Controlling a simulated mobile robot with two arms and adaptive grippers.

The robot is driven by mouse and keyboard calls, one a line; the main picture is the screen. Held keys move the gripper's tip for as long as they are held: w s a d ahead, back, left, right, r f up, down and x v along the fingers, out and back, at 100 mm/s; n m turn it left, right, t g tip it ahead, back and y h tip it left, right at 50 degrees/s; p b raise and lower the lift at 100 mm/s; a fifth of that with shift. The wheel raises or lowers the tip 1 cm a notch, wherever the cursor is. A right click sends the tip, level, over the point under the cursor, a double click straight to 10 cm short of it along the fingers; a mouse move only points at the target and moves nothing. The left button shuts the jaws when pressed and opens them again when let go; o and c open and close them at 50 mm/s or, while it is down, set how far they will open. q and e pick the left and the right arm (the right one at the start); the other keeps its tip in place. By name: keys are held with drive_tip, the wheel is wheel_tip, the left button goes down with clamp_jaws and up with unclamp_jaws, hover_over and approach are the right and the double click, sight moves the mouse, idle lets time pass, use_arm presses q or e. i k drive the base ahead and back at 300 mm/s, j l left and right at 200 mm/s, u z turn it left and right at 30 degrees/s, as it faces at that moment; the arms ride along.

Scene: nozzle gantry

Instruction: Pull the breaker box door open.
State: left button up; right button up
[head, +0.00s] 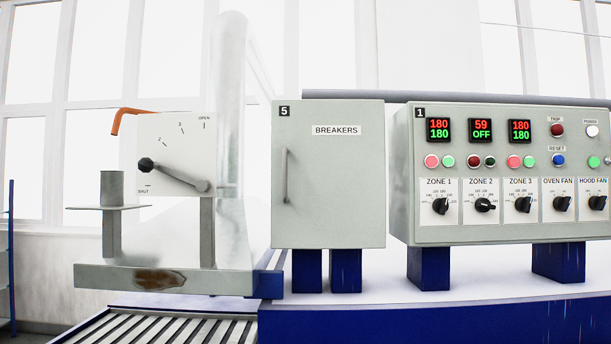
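The breaker box (328,215) is a light grey box with a "BREAKERS" label and a "5" tag, standing on two blue posts in the middle of the head view. Its door (340,175) looks shut and flush with the box. A thin vertical grey bar handle (285,176) sits near the door's left edge. Neither of my grippers shows in the head view. The inside of the box is hidden.
A control panel (400,205) with displays, buttons and knobs stands close to the right. A roller conveyor (165,330) lies below.

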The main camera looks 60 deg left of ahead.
sight(328, 169)
drive_tip(key=u, duration=1.75)
